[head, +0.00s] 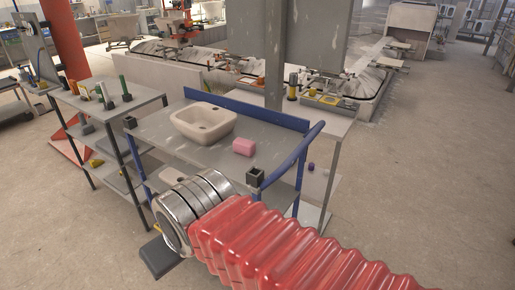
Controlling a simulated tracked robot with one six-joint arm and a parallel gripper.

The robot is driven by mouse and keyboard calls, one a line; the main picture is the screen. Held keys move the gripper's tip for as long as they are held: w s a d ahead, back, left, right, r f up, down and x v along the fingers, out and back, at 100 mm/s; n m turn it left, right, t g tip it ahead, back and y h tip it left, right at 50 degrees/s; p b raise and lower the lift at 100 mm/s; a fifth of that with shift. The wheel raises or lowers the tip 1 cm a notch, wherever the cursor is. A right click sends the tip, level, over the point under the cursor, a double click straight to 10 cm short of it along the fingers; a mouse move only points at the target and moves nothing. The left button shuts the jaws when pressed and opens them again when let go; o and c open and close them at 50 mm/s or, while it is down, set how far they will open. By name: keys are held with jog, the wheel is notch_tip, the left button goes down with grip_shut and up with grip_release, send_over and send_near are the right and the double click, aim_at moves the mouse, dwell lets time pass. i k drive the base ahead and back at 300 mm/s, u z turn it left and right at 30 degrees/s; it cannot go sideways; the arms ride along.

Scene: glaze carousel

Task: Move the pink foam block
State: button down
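The pink foam block (244,147) lies on the grey top of a blue-framed cart (270,160), right of a cream basin (204,121). Nothing touches the block, and its top and near side show. My arm's red ribbed sleeve and metal collar cross the lower foreground, nearer to me than the cart. A dark flat piece (161,257) shows just below the collar; it may be part of my gripper, but I cannot tell. No pair of fingers can be made out, and nothing is seen held.
A blue rail edges the cart's back, and a curved blue handle (292,155) rises at its right. A grey shelf rack (105,108) with bottles stands at left. A side table (335,122) with yellow items stands behind right. Open floor (430,180) lies at right.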

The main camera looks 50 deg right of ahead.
aim_at(241, 146)
jog(key=z, duration=0.05)
jog(key=i, duration=0.95)
jog(key=u, duration=0.1)
